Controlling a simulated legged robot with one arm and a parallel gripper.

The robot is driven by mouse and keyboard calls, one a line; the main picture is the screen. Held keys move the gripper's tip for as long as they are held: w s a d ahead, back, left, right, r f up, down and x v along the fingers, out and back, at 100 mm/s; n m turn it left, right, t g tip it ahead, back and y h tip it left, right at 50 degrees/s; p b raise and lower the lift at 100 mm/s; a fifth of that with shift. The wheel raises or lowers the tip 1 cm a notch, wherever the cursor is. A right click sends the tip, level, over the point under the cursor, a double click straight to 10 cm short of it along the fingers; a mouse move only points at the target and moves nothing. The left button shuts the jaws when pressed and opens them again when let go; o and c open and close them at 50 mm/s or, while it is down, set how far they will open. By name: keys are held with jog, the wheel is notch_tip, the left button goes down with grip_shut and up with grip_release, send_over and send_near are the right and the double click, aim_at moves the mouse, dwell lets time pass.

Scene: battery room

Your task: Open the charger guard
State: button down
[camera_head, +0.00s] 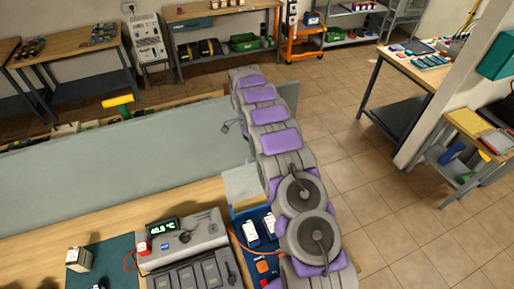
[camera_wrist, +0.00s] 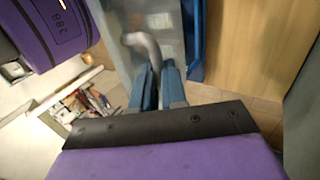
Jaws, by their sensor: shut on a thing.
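The charger guard (camera_head: 120,148) is a wide grey-blue, see-through panel along the bench in the head view. It stands behind the charger (camera_head: 185,245), a grey unit with a lit display. In the wrist view, a pale see-through panel with a blue edge (camera_wrist: 197,45) shows ahead. My gripper (camera_wrist: 158,76) has two blue fingers, shut on a curved grey handle (camera_wrist: 147,46) in front of that panel. In the head view my arm reaches past the guard's right end, and my gripper is mostly hidden there. How the handle joins the guard cannot be told.
A blue tray (camera_head: 238,216) with white-and-blue packs lies right of the charger, close to my arm. A yellow-handled thing (camera_head: 118,101) stands behind the guard. Shelves and tables line the far wall. The tiled floor (camera_head: 350,150) at right is clear.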

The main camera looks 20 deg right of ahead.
jog(key=shift+w+f+p, duration=0.1)
jog(key=shift+w+p, duration=0.05)
jog(key=shift+p, duration=0.15)
jog(key=c, duration=1.2)
grip_release()
jog(key=shift+a, duration=0.1)
jog(key=shift+o, duration=0.2)
jog(key=r+p, duration=0.3)
jog(key=shift+s+a+r, duration=0.1)
jog(key=shift+s+r, duration=0.2)
jog(key=s+r+b, duration=0.1)
jog(key=s+b, duration=0.2)
jog(key=s, duration=1.2)
jog(key=shift+a+r, duration=0.2)
jog(key=shift+a, duration=0.25)
